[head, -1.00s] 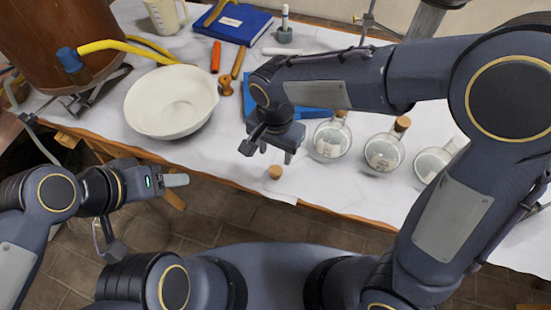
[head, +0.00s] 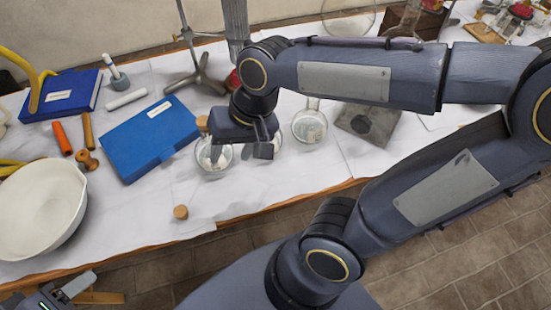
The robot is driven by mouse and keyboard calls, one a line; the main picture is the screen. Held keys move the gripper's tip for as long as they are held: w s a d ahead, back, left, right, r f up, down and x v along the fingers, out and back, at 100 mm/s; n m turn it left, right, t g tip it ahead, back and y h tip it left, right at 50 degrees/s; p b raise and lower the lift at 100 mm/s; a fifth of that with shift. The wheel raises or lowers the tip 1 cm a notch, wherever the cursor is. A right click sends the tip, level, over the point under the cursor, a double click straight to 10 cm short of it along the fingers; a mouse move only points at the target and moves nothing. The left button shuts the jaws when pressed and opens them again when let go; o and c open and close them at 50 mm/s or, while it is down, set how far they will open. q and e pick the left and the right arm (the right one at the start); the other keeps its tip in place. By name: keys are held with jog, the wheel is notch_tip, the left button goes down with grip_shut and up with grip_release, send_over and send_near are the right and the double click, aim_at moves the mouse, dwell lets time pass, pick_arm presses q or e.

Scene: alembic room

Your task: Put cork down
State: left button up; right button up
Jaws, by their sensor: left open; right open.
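A small cork (head: 181,212) stands on the white-covered table near its front edge, with nothing touching it. My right gripper (head: 240,153) is open and empty, up and to the right of this cork. It hangs in front of the round glass flasks and partly hides them. The left flask (head: 214,164) has a cork (head: 202,123) at its neck. Another flask is mostly hidden behind the gripper. The right flask (head: 309,126) is in clear view. My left gripper (head: 66,292) is open at the bottom left, below the table edge and partly cut off.
A white bowl (head: 38,212) stands at the left. A blue box or book (head: 148,138) lies behind the cork. A metal stand (head: 194,78) rises at the back. A grey plate (head: 367,123) lies right of the flasks. The cloth around the loose cork is clear.

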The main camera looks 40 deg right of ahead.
pick_arm(q)
jog(key=shift+a, duration=0.15)
pick_arm(e)
jog(key=s+d+n+t, duration=0.1)
jog(key=s+d+t, duration=0.2)
jog(key=s+d, duration=0.2)
jog(key=shift+s+d+f+n+t, duration=0.3)
jog(key=shift+s+f+n, duration=0.15)
jog(key=shift+s, duration=0.55)
pick_arm(q)
notch_tip(320, 180, up, 3)
jog(key=p, duration=0.2)
jog(key=shift+f+p, duration=0.15)
jog(key=shift+p, duration=0.2)
pick_arm(e)
notch_tip(320, 180, up, 3)
jog(key=shift+f, duration=0.1)
pick_arm(q)
jog(key=shift+f+b, duration=0.3)
jog(key=shift+c, duration=0.4)
pick_arm(e)
jog(key=shift+f, duration=0.3)
jog(key=shift+c, duration=0.3)
